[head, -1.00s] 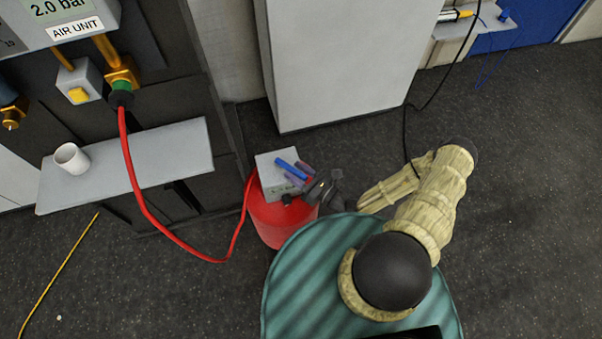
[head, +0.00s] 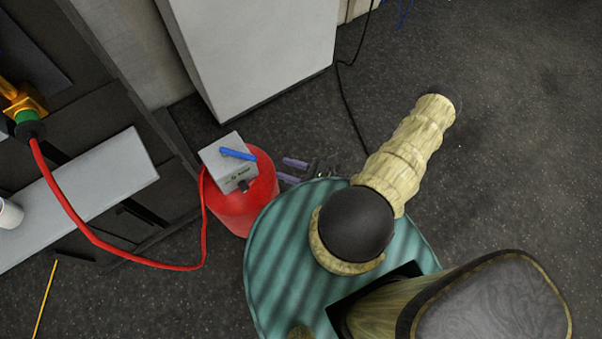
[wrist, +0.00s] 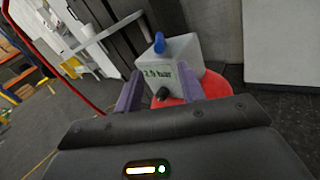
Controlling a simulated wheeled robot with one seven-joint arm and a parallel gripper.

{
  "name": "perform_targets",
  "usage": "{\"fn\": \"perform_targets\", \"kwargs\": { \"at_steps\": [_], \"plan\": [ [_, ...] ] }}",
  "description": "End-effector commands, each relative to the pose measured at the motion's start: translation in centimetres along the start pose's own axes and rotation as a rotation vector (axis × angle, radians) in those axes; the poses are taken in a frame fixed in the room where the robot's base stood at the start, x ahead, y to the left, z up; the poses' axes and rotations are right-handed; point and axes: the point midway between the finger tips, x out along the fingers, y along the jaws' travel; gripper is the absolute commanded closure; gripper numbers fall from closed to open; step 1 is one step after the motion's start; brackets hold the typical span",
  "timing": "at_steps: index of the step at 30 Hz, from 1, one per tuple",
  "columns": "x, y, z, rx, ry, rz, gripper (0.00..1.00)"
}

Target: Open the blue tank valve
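The blue valve handle (head: 238,154) is a short bar on top of a grey box (head: 225,160), which sits on a red tank (head: 262,185). It points across the box toward its right edge. My gripper (head: 281,171) is to the right of the tank, its two purple fingers spread and empty, apart from the handle. In the wrist view, the handle (wrist: 158,43) shows end-on, ahead of and between the open fingers (wrist: 156,90). The grey box (wrist: 172,72) has print and a dark knob on its front.
A red hose (head: 110,247) runs from the tank to a fitting at left. A grey shelf (head: 85,205) with a white cup (head: 9,214) stands left of the tank. A white cabinet (head: 250,50) is behind. Open floor (head: 500,150) lies at right.

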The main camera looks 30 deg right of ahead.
Motion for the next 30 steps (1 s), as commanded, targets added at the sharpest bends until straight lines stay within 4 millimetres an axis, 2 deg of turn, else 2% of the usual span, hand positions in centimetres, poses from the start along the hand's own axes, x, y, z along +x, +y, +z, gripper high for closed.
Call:
{"fn": "perform_targets", "kwargs": {
  "at_steps": [3,6,16,17,22,23,30],
  "plan": [
    [-2.1,-0.1,-0.1,-0.001,0.001,-0.004,0.60],
    [-3.2,-0.1,-0.1,-0.001,0.000,-0.002,0.60],
    [-3.7,0.0,0.0,0.000,0.000,0.000,0.60],
    [-3.7,0.0,0.0,0.000,0.000,0.000,0.64],
    [-3.5,0.3,0.0,-0.010,0.027,0.047,0.98],
    [-3.5,0.4,0.0,-0.015,0.039,0.068,1.00],
    [-3.1,1.8,-0.3,-0.092,0.228,0.365,1.00]
  ]
}}
